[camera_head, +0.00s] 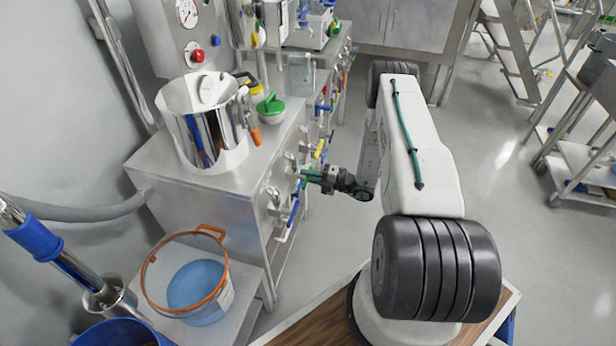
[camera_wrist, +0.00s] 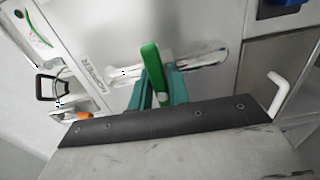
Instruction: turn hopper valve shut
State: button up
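The hopper valve has a green lever handle (camera_wrist: 152,66) on a steel panel beside a label reading HOPPER (camera_wrist: 97,77) in the wrist view. The handle points up and slightly left there, with a pale fitting behind it. My gripper (camera_wrist: 160,84) has its teal fingers on both sides of the handle, close against it with no clear gap. In the head view my gripper (camera_head: 310,176) is at the cabinet's valve row, and the green handle is hard to separate from the fingers.
A yellow-handled valve (camera_head: 320,149) and a blue-handled valve (camera_head: 293,212) flank my gripper closely. A steel vessel (camera_head: 205,130) and green-lidded pot (camera_head: 270,110) stand on the cabinet. An orange-rimmed tub (camera_head: 222,290) sits at lower left. The floor (camera_head: 500,200) right of my arm is clear.

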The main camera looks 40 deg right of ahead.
jog(key=o, duration=0.4)
jog(key=v, duration=0.8)
dwell(0.4)
